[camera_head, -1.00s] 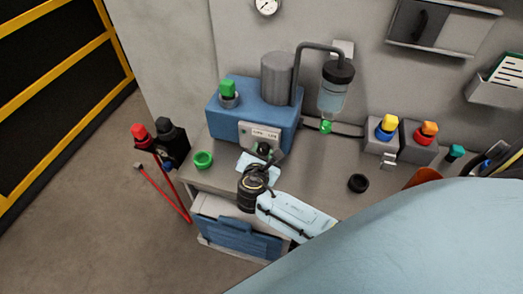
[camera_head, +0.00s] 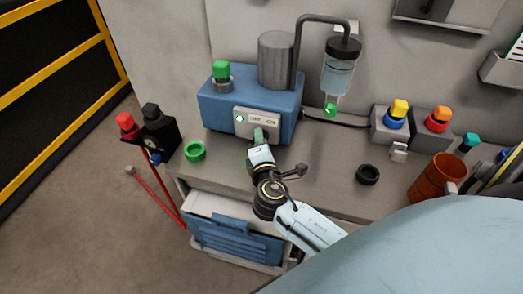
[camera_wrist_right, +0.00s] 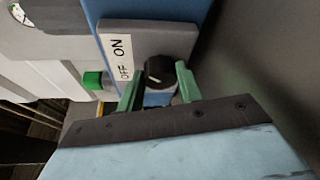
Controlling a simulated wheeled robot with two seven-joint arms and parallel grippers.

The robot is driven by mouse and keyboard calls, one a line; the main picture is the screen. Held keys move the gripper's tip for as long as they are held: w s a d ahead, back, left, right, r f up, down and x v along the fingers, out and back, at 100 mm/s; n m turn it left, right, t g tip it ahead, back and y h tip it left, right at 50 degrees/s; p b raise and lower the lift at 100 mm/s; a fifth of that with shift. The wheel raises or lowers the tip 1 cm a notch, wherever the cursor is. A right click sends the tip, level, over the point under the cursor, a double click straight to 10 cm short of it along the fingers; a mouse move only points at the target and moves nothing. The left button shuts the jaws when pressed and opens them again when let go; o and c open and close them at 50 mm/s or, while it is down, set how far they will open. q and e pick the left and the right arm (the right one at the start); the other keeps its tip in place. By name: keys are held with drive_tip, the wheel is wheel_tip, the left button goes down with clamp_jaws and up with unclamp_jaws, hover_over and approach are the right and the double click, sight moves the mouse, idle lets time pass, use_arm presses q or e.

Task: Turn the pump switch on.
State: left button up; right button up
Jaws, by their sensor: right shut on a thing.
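The blue pump box (camera_head: 222,111) stands on the bench. I cannot tell surely which label the mark points to. My right gripper (camera_head: 258,136) is shut on the knob, with its green fingers (camera_wrist_right: 159,86) at either side. My left gripper is out of view.
A green ring (camera_head: 195,151) and a black ring (camera_head: 367,174) lie on the bench. A bottle (camera_head: 339,75) hangs right of the box. Boxes with yellow (camera_head: 399,107) and red (camera_head: 438,117) knobs and an orange cup (camera_head: 436,178) stand right.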

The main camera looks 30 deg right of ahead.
drive_tip(key=shift+f+m+t+b, duration=0.15)
drive_tip(key=shift+m+t+b, duration=0.35)
drive_tip(key=shift+b, duration=0.45)
drive_tip(key=o, duration=1)
drive_tip(key=shift+s, duration=0.1)
drive_tip(key=v, duration=0.6)
drive_tip(key=b+v, duration=0.1)
drive_tip(key=v, duration=0.6)
drive_tip(key=shift+a+r, duration=0.2)
drive_tip(key=shift+r, duration=0.05)
